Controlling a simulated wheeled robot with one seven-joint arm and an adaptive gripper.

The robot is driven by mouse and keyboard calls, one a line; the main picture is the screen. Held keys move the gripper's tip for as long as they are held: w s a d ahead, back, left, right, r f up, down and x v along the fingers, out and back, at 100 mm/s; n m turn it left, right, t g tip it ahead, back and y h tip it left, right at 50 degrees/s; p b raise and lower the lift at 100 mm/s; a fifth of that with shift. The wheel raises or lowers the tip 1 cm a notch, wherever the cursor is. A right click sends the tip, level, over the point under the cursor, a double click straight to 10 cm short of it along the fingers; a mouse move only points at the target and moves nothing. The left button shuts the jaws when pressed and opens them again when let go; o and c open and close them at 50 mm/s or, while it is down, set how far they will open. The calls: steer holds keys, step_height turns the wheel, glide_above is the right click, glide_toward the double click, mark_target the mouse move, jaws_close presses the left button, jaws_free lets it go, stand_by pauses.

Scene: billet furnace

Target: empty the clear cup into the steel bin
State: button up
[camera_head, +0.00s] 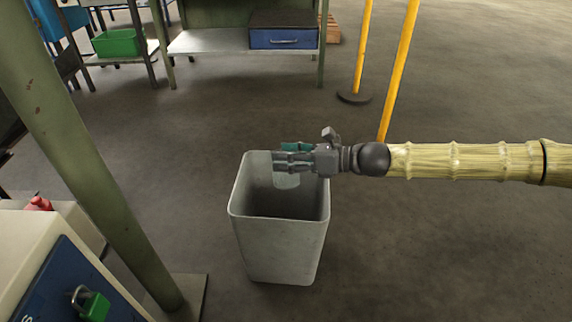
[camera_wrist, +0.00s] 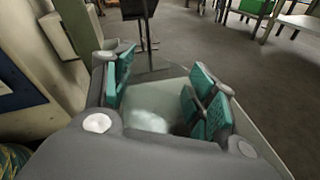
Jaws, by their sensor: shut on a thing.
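The steel bin (camera_head: 278,248) is a tall, open-topped grey container standing upright on the floor in the middle of the head view. My gripper (camera_head: 285,158) lies level over the back part of its mouth, reaching in from the right. The clear cup (camera_head: 287,182) shows as a pale, see-through patch just below the fingers, against the inside of the bin. In the wrist view the cup (camera_wrist: 150,108) sits between the teal finger pads of my gripper (camera_wrist: 160,90), which is shut on it. Its tilt and any contents cannot be made out.
A green slanted post (camera_head: 95,165) and a white-and-blue cabinet (camera_head: 45,265) with a green padlock stand to the left. A yellow post (camera_head: 397,75) rises behind my arm. A workbench (camera_head: 205,41) stands at the back. Floor right of the bin is clear.

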steer(key=shift+f+n+t+y+b, duration=0.5)
steer(key=shift+f+n+y+b, duration=0.6)
steer(key=shift+b, duration=4.35)
steer(key=shift+r+n+b, duration=0.4)
steer(key=shift+n+b, duration=0.2)
steer(key=shift+b, duration=0.65)
steer(key=shift+d, duration=0.1)
